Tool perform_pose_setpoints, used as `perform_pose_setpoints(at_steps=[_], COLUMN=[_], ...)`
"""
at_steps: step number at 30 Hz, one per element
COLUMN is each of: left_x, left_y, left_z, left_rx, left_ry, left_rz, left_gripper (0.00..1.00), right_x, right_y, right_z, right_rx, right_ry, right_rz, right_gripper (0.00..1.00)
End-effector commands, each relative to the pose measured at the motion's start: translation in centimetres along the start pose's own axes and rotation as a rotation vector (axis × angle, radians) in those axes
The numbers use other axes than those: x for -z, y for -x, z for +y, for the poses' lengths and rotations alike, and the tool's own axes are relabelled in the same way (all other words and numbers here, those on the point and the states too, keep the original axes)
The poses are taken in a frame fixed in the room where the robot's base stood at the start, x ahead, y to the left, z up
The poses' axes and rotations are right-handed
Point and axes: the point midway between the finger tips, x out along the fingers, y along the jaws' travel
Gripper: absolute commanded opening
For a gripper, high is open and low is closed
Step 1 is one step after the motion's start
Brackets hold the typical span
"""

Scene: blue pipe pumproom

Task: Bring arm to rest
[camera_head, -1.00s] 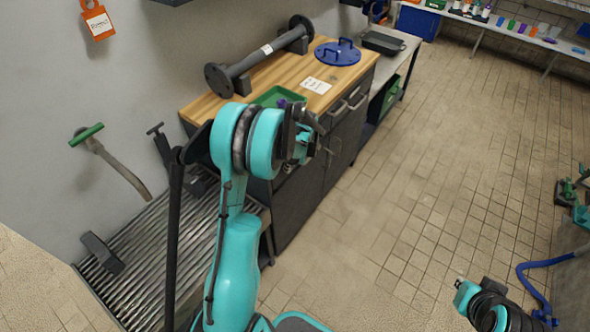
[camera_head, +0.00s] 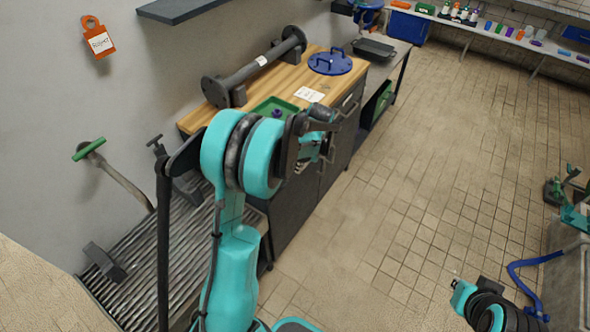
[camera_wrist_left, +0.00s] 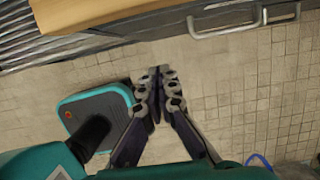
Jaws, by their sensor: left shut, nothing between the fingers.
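My left arm is raised and bent in front of the wooden-topped workbench (camera_head: 285,85). My left gripper (camera_head: 307,160) hangs beside the bench front in the head view, partly hidden by my own wrist. In the left wrist view the left gripper (camera_wrist_left: 158,75) is shut and empty, its fingertips together above the tiled floor. My right arm shows at the lower right of the head view; its gripper is not clearly seen.
On the bench are a green tray (camera_head: 275,106), a dark flanged pipe (camera_head: 255,70) and a blue lidded disc (camera_head: 330,63). A slatted grate (camera_head: 150,265) lies left of my arm. A blue hose (camera_head: 525,270) is at the right. The floor (camera_head: 420,150) between is clear.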

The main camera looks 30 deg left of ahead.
Motion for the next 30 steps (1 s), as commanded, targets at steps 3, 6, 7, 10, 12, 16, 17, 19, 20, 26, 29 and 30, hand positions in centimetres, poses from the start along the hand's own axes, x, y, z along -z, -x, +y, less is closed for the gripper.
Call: perform_pose_setpoints(at_steps=[3, 6, 7, 10, 12, 16, 17, 19, 20, 26, 29, 30], left_x=[0.0, 0.0, 0.0, 0.1, 0.2, 1.1, 1.4, 2.3, 2.7, 5.7, 7.2, 7.9], left_y=[1.0, 1.2, 1.2, 1.3, 1.9, 4.8, 5.7, 8.0, 9.0, 14.1, 15.7, 16.2], left_z=[0.0, 0.0, 0.0, 0.1, 0.2, 1.5, 2.0, 3.3, 3.9, 8.7, 11.3, 12.3], left_rx=[0.000, 0.000, 0.000, 0.001, 0.011, 0.061, 0.077, 0.123, 0.141, 0.255, 0.296, 0.309], left_ry=[0.000, 0.000, -0.001, 0.003, 0.026, 0.153, 0.199, 0.323, 0.380, 0.763, 0.955, 1.030], left_rz=[0.000, 0.000, 0.000, 0.001, 0.002, 0.015, 0.022, 0.044, 0.056, 0.173, 0.253, 0.287], left_gripper=[0.00, 0.00, 0.00, 0.00, 0.00, 0.00, 0.00, 0.00, 0.00, 0.00, 0.00, 0.00], right_x=[0.2, 0.3, 0.2, 0.2, 0.2, 0.2, 0.2, 0.2, 0.2, 0.2, 0.2, 0.2], right_y=[0.4, 0.4, 0.4, 0.3, 0.3, 0.3, 0.3, 0.3, 0.3, 0.3, 0.3, 0.3], right_z=[0.0, 0.0, 0.0, 0.0, 0.0, 0.0, 0.0, 0.0, 0.0, 0.0, 0.0, 0.0], right_rx=[0.000, 0.000, 0.000, 0.000, 0.000, 0.000, 0.000, 0.000, 0.000, 0.000, 0.000, 0.000], right_ry=[0.000, 0.000, 0.000, 0.000, 0.000, 0.000, 0.000, 0.000, 0.000, 0.000, 0.000, 0.000], right_rz=[0.000, 0.000, 0.000, 0.000, 0.000, 0.000, 0.000, 0.000, 0.000, 0.000, 0.000, 0.000], right_gripper=[0.00, 0.00, 0.00, 0.00, 0.00, 0.00, 0.00, 0.00, 0.00, 0.00, 0.00, 0.00])
